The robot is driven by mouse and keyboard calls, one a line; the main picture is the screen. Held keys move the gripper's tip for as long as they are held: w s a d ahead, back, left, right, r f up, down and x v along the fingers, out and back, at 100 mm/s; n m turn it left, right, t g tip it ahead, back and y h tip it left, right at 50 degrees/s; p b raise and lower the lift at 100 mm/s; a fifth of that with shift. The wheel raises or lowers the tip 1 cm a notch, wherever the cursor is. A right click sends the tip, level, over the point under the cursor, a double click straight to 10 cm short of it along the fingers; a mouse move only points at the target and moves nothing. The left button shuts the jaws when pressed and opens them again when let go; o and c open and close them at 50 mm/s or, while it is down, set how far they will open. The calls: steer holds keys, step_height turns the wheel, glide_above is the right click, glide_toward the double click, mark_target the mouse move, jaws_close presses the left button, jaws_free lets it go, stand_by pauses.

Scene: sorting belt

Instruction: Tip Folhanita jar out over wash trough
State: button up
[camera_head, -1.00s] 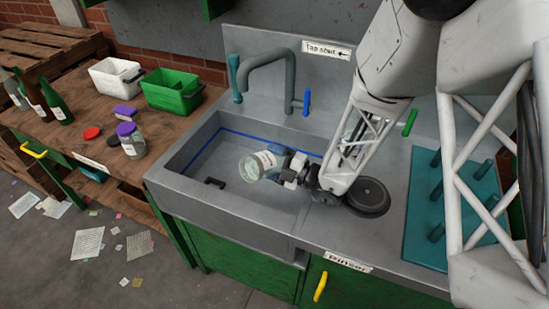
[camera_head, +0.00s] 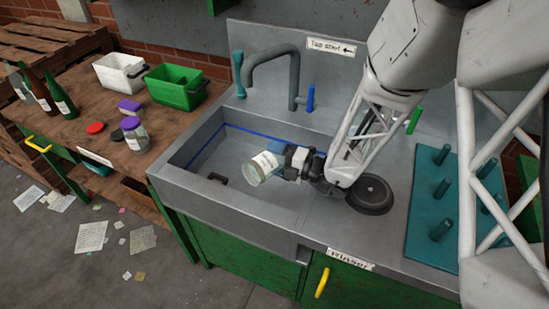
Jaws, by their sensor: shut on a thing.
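A clear glass jar (camera_head: 262,168) with a pale label is held over the wash trough (camera_head: 180,180). The label's writing is too small to read. My gripper (camera_head: 286,162) is shut on the jar from its right side. The jar lies tilted, its left end pointing down and left into the trough. I cannot make out contents in it or anything falling from it. The trough is a grey metal sink with a blue line along its inner wall. The jar is apart from the trough floor and walls as far as I can tell.
A tap (camera_head: 290,75) with a blue lever stands behind the trough. Left, the wooden bench holds a purple-lidded jar (camera_head: 135,135), a green bin (camera_head: 175,88), a white bin (camera_head: 120,72) and bottles (camera_head: 62,97). A teal peg rack (camera_head: 430,205) is at right.

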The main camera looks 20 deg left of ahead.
step_height(320, 180, up, 2)
steer(key=n, duration=0.1)
steer(key=n+h, duration=0.1)
steer(key=n, duration=0.1)
steer(key=shift+r+n+t+h, duration=0.25)
steer(key=shift+n+t+h, duration=0.05)
steer(key=shift+n, duration=0.1)
steer(key=r+n+h, duration=0.1)
steer(key=r+n, duration=0.1)
steer(key=n, duration=0.1)
steer(key=shift+w+r+t, duration=0.2)
steer(key=shift+t, duration=0.2)
steer(key=n, duration=0.1)
steer(key=r+n+t+h, duration=0.1)
steer(key=n, duration=0.1)
steer(key=shift+w+d+r+t+h, duration=0.15)
steer(key=shift+w+t+h, duration=0.15)
steer(key=shift+w+d+f+n+t+h, duration=0.1)
steer(key=shift+w+n+t+h, duration=0.15)
steer(key=shift+n+t, duration=0.35)
steer(key=shift+w+d+f+n+t+h, duration=0.1)
steer(key=shift+n+t+h, duration=0.15)
steer(key=shift+n, duration=0.55)
steer(key=shift+w+d+f+n+t+h, duration=0.1)
steer(key=shift+w+n+t+h, duration=0.1)
steer(key=shift+n+t, duration=0.4)
steer(key=shift+w, duration=0.1)
